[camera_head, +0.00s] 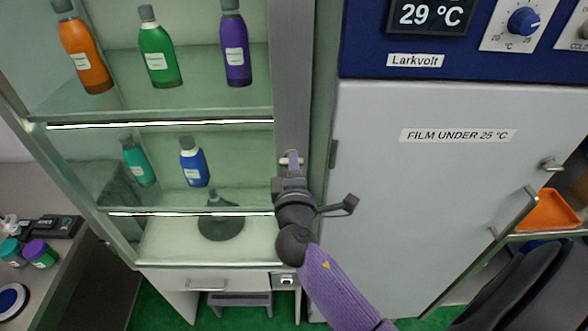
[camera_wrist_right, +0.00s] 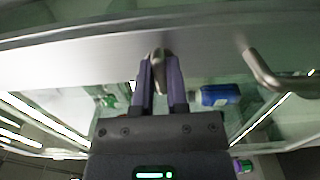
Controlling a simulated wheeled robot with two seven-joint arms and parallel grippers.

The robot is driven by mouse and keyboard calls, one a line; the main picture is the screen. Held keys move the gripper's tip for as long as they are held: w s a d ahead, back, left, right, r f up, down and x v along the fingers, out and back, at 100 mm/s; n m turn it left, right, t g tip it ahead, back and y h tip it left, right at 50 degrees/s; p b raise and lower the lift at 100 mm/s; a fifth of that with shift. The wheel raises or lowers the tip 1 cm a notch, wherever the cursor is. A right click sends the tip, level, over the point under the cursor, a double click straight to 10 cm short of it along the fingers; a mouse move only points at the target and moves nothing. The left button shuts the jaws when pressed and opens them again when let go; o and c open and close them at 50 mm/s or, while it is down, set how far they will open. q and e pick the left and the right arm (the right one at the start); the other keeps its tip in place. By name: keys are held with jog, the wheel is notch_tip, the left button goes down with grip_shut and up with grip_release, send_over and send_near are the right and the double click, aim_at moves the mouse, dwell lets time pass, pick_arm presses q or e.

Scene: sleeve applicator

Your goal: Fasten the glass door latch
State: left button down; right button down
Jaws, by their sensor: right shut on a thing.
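The glass-fronted cabinet (camera_head: 160,110) stands at the left of the head view, with a grey upright frame (camera_head: 292,60) along its right side. A small pale metal latch piece (camera_head: 291,160) sits on this frame at mid height. My right gripper (camera_head: 291,163) reaches up to it from below. In the right wrist view, the purple fingers of my right gripper (camera_wrist_right: 159,72) are closed around the metal latch piece (camera_wrist_right: 158,60). The fingers hide much of the latch, so I cannot tell how it is turned. My left gripper is not in view.
Bottles stand on the cabinet shelves, including an orange one (camera_head: 85,50) and a blue one (camera_head: 193,162). A grey door (camera_head: 430,180) with handles stands to the right. A bent metal handle (camera_wrist_right: 272,75) shows beside my fingers in the wrist view.

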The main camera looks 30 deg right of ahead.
dwell(0.3)
jog(key=c, duration=0.6)
grip_release()
jog(key=shift+c, duration=0.2)
jog(key=b+v, duration=0.2)
jog(key=v, duration=0.8)
jog(key=shift+b, duration=0.3)
